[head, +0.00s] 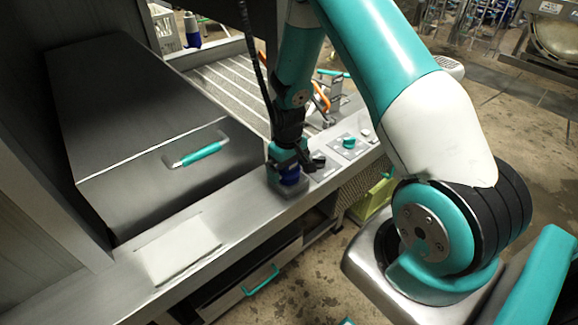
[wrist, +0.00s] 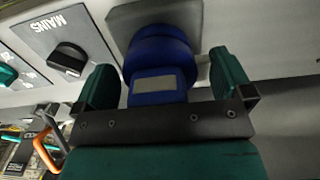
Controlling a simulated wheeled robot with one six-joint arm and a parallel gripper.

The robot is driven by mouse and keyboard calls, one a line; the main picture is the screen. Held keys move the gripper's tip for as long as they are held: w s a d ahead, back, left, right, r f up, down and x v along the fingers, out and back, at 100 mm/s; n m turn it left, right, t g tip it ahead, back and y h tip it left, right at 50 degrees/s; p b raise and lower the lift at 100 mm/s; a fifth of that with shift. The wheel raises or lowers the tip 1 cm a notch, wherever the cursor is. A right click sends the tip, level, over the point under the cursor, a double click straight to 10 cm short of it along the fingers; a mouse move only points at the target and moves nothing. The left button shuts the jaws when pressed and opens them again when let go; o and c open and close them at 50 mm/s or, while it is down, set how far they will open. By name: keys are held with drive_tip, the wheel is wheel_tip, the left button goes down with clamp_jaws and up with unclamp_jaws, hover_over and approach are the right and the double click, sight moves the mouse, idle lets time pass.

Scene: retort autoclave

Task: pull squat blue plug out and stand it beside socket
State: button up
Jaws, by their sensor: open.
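The squat blue plug (wrist: 160,55) sits in its socket, a grey square plate (wrist: 187,14), in the wrist view. It has a round blue body and a blue block with a grey label facing the camera. My gripper (wrist: 168,82) is open, with one teal finger on each side of the plug. A gap shows on the right side; on the left the finger is close to the plug, and I cannot tell if it touches. In the head view the plug (head: 290,174) shows under my gripper (head: 289,164), partly hidden by it.
A black rotary switch (wrist: 69,57) on a plate marked MAINS is left of the plug in the wrist view. A teal knob (head: 347,142) is right of my gripper in the head view. A pale flat pad (head: 182,250) lies on the ledge at left, with bare ledge between.

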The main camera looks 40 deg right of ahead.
drive_tip(key=c, duration=1.2)
drive_tip(key=shift+r+p, duration=2.35)
drive_tip(key=shift+r, duration=0.7)
